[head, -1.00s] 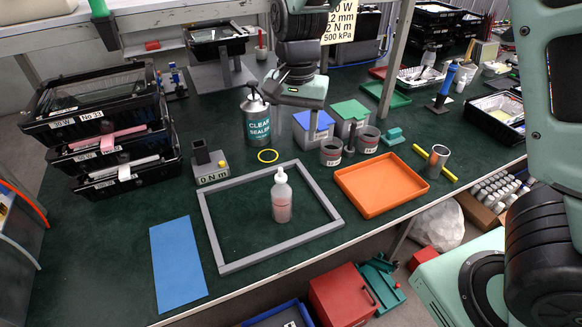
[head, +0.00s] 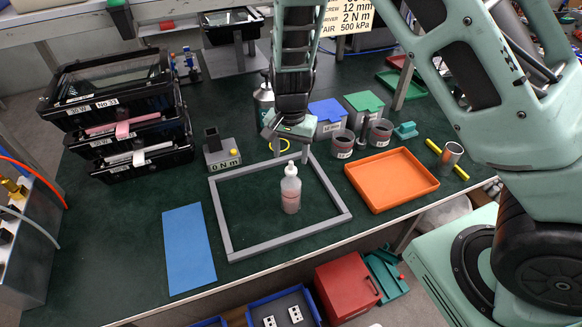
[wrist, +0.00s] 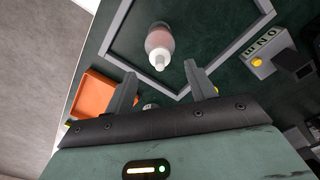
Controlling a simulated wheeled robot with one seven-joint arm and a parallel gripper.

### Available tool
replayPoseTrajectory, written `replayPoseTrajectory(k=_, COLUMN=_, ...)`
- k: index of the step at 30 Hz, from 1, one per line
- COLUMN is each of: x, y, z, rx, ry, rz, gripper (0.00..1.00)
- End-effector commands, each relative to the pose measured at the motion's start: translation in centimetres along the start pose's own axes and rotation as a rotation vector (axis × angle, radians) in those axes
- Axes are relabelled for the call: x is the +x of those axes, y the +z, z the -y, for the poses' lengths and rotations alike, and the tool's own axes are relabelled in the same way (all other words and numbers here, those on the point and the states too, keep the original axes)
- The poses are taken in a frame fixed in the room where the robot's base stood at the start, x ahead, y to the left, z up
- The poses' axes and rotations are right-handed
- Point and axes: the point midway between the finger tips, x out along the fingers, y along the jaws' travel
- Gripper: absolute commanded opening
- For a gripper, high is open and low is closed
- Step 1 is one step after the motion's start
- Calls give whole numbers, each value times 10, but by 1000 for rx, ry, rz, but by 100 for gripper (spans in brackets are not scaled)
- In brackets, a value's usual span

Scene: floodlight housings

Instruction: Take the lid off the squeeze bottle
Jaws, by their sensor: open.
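The squeeze bottle (head: 291,192) stands upright inside the grey frame on the green table, clear with pinkish contents and a white pointed lid (head: 291,168) on top. It also shows in the wrist view (wrist: 159,42), with its white lid (wrist: 158,62) toward my gripper. My gripper (wrist: 166,85) is open and empty, its two fingers spread, with the bottle beyond and between the fingertips. In the head view my gripper (head: 291,145) is above and behind the bottle, apart from it.
The grey frame (head: 222,220) surrounds the bottle. An orange tray (head: 392,180) lies to the right and a blue mat (head: 188,248) to the left. Grey cups (head: 342,144) and the torque block (head: 221,155) stand behind. Black stacked trays (head: 125,115) stand at the left.

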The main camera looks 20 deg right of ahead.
Motion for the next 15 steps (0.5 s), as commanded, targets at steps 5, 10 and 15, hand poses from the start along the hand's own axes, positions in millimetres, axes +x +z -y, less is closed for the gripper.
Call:
replayPoseTrajectory(k=5, x=22, y=-1, z=-2, rx=2, ry=5, rz=3, gripper=56)
replayPoseTrajectory(k=10, x=42, y=-1, z=-1, rx=2, ry=2, rz=3, gripper=56)
replayPoseTrajectory(k=15, x=45, y=-1, z=0, rx=0, ry=1, rz=2, gripper=56)
